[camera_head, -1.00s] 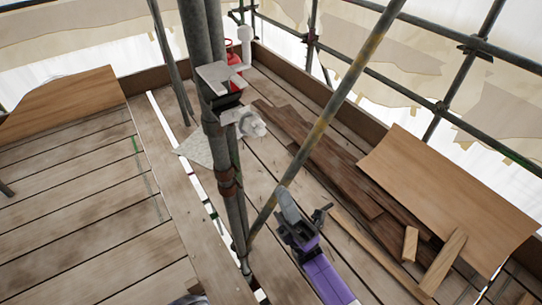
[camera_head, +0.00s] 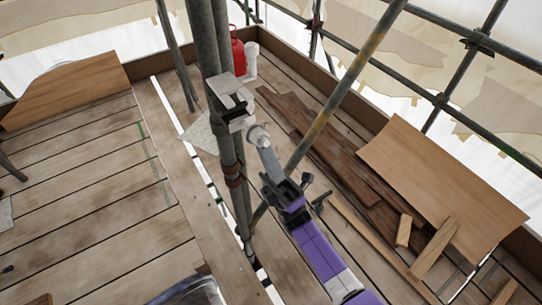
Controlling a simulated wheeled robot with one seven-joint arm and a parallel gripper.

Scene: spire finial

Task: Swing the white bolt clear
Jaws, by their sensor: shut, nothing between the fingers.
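White and pale grey metal fittings (camera_head: 223,84) are fixed to the upright scaffold poles (camera_head: 222,150). A small white rounded part (camera_head: 258,131) sticks out to the right of the lower fitting; it seems to be the end of the white bolt, though the fitting is too small to read clearly. My gripper (camera_head: 262,143) is shut and empty, coming up from the lower right. Its fingertips overlap or lie just below the white rounded part, and I cannot tell whether they touch it. The fingertips hide part of it.
A red cylinder (camera_head: 238,55) and a white upright piece (camera_head: 250,60) show behind the poles. A slanting pole (camera_head: 335,100) passes close to the right of my arm. Dark planks (camera_head: 330,150) and a plywood sheet (camera_head: 440,180) lie at right. The deck at left is mostly clear.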

